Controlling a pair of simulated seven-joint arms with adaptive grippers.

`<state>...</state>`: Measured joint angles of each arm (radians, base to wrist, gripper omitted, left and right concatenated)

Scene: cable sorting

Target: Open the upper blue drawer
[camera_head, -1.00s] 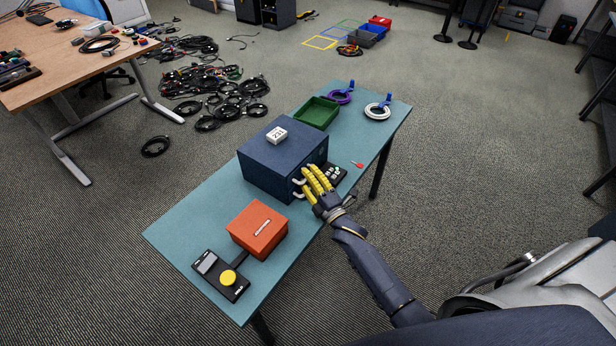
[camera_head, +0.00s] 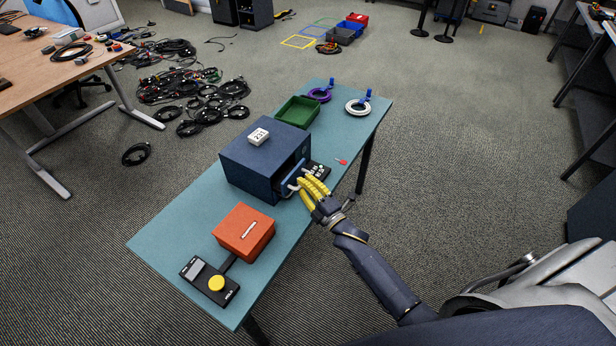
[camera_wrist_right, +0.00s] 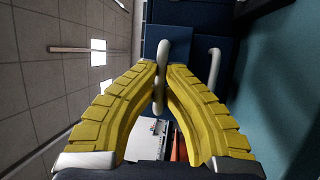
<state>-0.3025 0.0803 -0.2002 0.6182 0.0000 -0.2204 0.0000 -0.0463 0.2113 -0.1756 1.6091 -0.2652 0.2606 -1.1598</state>
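The dark blue drawer box (camera_head: 252,160) stands on the teal table, with a small white display block marked 231 (camera_head: 258,136) on top. Its upper drawer (camera_head: 296,170) stands partly out of the box. The lower drawer looks shut. My right gripper (camera_head: 302,186) has yellow ribbed fingers at the drawer front. In the right wrist view its fingertips (camera_wrist_right: 160,72) are closed around a white bar handle (camera_wrist_right: 159,103). A second white handle (camera_wrist_right: 214,68) sits beside it, free of the fingers. My left gripper is not in view.
On the teal table (camera_head: 180,218), an orange box (camera_head: 240,240) and a black device with a yellow button (camera_head: 215,284) stand nearer. A green tray (camera_head: 297,112), purple (camera_head: 319,95) and white (camera_head: 358,107) cable rings lie farther.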

